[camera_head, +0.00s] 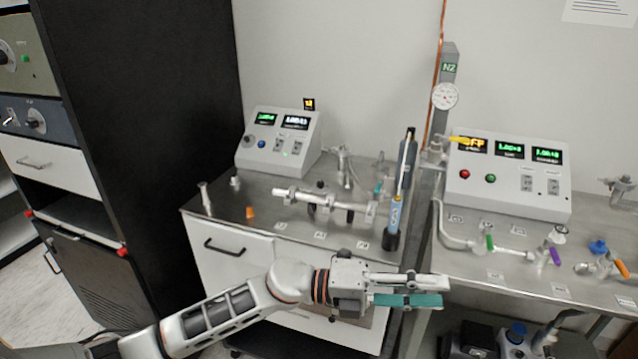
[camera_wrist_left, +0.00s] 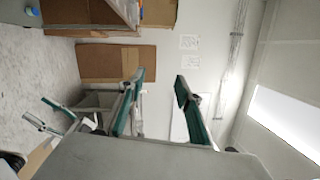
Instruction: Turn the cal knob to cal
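The small instrument box (camera_head: 251,158) on the left bench has a dark round knob (camera_head: 249,141) at the left of its sloped front. Two other knobs, an upper one (camera_head: 5,56) and a lower one (camera_head: 36,124), are on the rack at the far left. No label is readable, so I cannot tell which knob is cal or where it points. My left gripper (camera_head: 444,291) is empty in front of the bench, well away from all knobs. Its fingers stand apart in the left wrist view (camera_wrist_left: 160,80). My right gripper (camera_wrist_left: 40,112) shows there too, its fingers apart and empty.
Metal tubing (camera_head: 325,197) and an upright blue-labelled gauge (camera_head: 396,212) stand on the left bench. A wider control box (camera_head: 510,200), coloured valves and a dial gauge (camera_head: 446,96) are at the right. A dark rack side (camera_head: 140,120) borders the left bench.

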